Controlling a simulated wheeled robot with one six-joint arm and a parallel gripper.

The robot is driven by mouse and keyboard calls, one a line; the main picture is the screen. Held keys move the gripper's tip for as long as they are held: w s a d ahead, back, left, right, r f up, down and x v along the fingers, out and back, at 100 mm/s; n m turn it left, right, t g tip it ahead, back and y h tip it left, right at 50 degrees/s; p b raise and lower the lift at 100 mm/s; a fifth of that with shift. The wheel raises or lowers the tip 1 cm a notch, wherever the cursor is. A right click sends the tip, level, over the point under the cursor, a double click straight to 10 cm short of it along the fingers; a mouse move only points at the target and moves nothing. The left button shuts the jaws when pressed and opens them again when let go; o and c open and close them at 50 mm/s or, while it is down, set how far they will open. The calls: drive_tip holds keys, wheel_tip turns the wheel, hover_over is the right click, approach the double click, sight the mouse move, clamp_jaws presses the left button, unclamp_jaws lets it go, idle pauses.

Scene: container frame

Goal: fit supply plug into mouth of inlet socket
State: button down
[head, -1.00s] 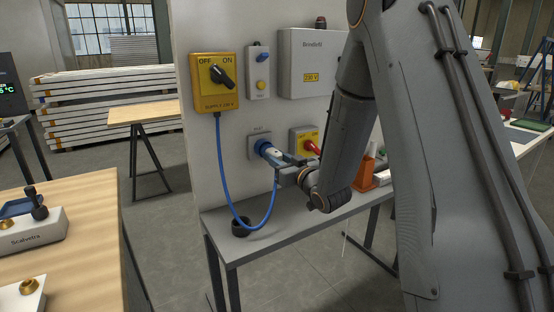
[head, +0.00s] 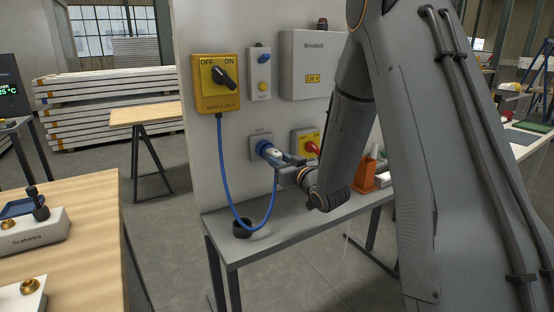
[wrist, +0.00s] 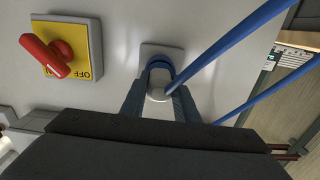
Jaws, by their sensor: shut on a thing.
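The inlet socket (head: 256,143) is a grey square plate with a blue round mouth on the wall panel, under an INLET label. My gripper (head: 281,157) is at the socket, shut on the supply plug (head: 272,152), a pale body with the blue cable running from it. In the wrist view, my gripper (wrist: 160,100) has its two fingers on either side of the pale plug (wrist: 157,92). The plug lines up with the blue socket mouth (wrist: 159,68) and appears to touch or enter it; the exact depth is hidden.
The blue cable (head: 224,180) hangs in a loop from the yellow supply switch box (head: 216,84) to the plug. A red-and-yellow switch (head: 306,142) is close right of the socket.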

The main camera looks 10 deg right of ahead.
drive_tip(key=shift+r, duration=0.1)
drive_tip(key=c, duration=1.3)
unclamp_jaws()
drive_tip(key=shift+w, duration=0.1)
drive_tip(key=b+v, duration=0.1)
drive_tip(key=v, duration=0.6)
drive_tip(key=shift+s+d, duration=0.1)
drive_tip(key=shift+s, duration=0.3)
drive_tip(key=shift+p+v, duration=0.35)
drive_tip(key=shift+v, duration=2.65)
